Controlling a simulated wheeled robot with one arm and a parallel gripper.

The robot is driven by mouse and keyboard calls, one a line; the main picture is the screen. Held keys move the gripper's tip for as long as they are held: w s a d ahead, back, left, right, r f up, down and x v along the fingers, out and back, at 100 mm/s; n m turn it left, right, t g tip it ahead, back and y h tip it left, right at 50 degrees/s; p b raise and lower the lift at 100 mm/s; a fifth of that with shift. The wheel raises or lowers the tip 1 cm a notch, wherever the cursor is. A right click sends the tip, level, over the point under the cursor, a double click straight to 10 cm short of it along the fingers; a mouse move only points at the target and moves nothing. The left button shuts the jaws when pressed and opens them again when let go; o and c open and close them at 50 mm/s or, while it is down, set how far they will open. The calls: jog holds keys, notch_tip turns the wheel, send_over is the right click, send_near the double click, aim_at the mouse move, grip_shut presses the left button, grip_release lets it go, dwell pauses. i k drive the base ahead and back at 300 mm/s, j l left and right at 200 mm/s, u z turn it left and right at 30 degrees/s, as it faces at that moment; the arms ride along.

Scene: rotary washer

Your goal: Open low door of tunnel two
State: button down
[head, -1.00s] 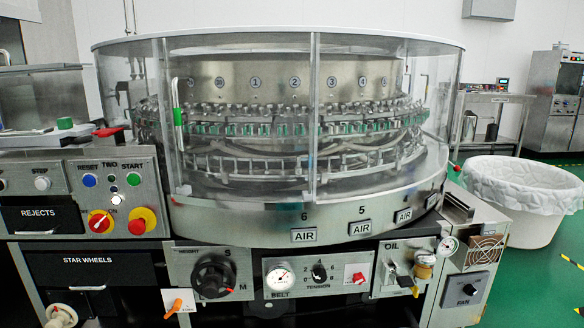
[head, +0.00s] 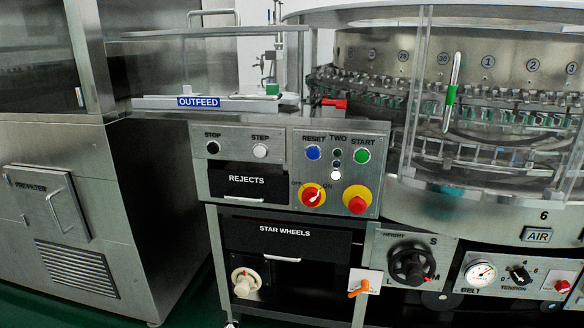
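A large steel cabinet (head: 130,240) fills the left side of the head view. Low on its front is a small panel labelled PREFILTER (head: 30,215) with a bar handle (head: 60,212); it looks shut. Higher up at the left edge is a darker door or window with a handle (head: 82,97). No label reading tunnel two is visible, so I cannot tell whether this cabinet is that tunnel or whether the PREFILTER panel is the low door. My gripper is not in view.
A control panel marked TWO (head: 337,165) stands in the middle, above the STAR WHEELS drawer (head: 290,250). The clear-walled rotary washer (head: 480,200) is at the right. Louvred vents (head: 75,270) are below the PREFILTER panel. Little green floor shows at lower left.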

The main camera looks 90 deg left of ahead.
aim_at(40, 208)
jog(key=u, duration=2.8)
jog(key=i+l+u, duration=0.1)
jog(key=u, duration=0.75)
jog(key=i+l+u, duration=0.1)
jog(key=u, duration=0.35)
jog(key=l+u, duration=0.1)
jog(key=u, duration=0.35)
jog(key=l+u, duration=0.1)
jog(key=l, duration=0.15)
jog(key=i+l, duration=0.15)
jog(key=i+j, duration=0.2)
jog(key=i, duration=0.35)
jog(key=i+j+z, duration=0.15)
jog(key=i, duration=0.35)
